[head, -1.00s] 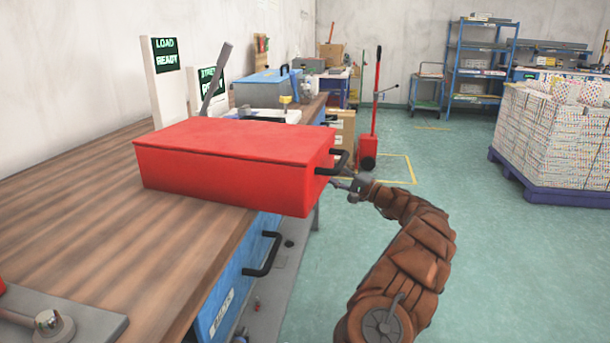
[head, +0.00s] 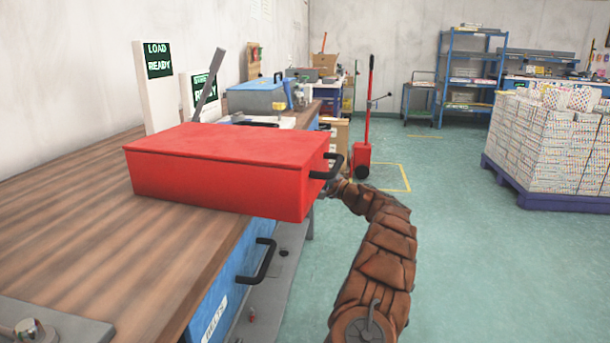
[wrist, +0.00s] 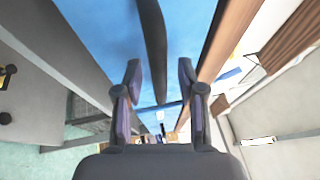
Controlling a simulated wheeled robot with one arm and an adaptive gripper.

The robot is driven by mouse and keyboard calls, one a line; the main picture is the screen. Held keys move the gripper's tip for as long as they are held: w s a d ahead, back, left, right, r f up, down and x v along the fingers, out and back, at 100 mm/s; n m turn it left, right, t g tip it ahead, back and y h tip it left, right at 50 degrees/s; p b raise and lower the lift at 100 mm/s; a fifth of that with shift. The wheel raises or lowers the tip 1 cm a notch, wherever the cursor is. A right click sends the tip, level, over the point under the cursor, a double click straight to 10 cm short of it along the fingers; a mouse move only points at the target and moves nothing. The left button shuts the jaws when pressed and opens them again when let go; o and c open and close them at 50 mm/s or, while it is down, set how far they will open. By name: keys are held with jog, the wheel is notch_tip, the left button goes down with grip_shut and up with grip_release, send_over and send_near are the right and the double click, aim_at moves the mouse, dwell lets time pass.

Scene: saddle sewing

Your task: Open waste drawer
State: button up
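In the wrist view, a blue drawer front (wrist: 105,35) fills the upper middle, with a long black handle (wrist: 153,40) across it. My gripper (wrist: 159,66) is open, its two fingers apart on either side of the handle's line, with a gap to each. In the head view, my gripper (head: 336,188) is partly hidden by the red box's handle and corner. A nearer blue drawer (head: 232,280) under the bench has a black handle (head: 262,262) and looks shut. I cannot see a label on the front before my gripper.
A red box (head: 225,170) with a black handle (head: 328,166) sits on the wooden bench (head: 90,240) and juts past its edge. A blue toolbox (head: 257,95) stands farther back. A red pallet jack (head: 363,150) stands beyond my arm.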

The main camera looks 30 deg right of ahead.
grip_shut()
dwell(0.6)
